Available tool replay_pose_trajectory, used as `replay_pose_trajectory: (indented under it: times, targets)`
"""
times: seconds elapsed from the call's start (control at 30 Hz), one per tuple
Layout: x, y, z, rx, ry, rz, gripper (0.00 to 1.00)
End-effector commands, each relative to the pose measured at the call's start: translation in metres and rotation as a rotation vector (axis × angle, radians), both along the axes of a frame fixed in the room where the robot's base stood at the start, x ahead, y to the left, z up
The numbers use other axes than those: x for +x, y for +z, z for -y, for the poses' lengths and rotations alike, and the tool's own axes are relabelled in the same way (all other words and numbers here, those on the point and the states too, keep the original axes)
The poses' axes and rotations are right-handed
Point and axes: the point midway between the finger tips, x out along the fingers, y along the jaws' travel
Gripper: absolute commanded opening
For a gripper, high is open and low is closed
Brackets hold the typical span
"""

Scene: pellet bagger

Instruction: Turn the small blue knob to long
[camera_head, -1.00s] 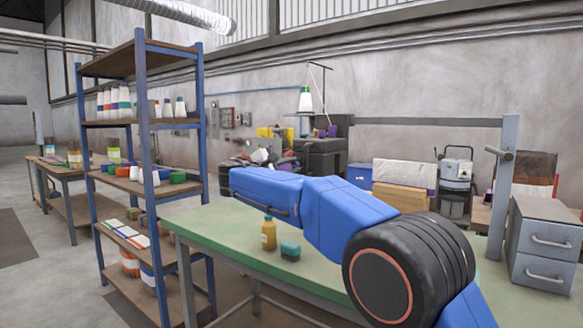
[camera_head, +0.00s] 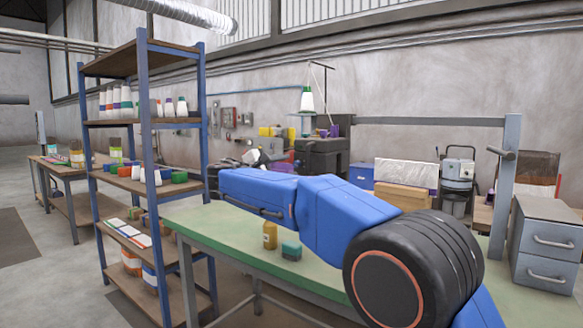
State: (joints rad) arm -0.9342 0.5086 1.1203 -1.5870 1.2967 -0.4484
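No small blue knob can be made out in the head view. My blue arm reaches from the lower right across the green-topped bench (camera_head: 222,237), with its far end pointing left towards the shelf rack. My gripper's fingers cannot be made out, so what they do is hidden. No pellet bagger or dial marking is clear enough to name.
A blue-framed shelf rack (camera_head: 148,120) with bottles and boxes stands at left. A yellow bottle (camera_head: 270,236) and a teal block (camera_head: 291,250) stand on the bench below my arm. A grey drawer unit (camera_head: 543,246) is at right. Open floor lies at far left.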

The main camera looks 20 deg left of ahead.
Motion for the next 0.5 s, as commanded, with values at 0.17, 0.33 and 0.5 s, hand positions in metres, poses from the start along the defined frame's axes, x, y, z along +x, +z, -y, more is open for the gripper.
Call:
replay_pose_trajectory:
  times: [0.17,0.33,0.5]
  targets:
    - [-0.035,0.000,-0.014,0.000,0.002,0.000,0.38]
    - [-0.067,0.000,-0.027,0.000,0.004,0.000,0.38]
    - [-0.096,-0.001,-0.037,0.000,0.003,-0.001,0.38]
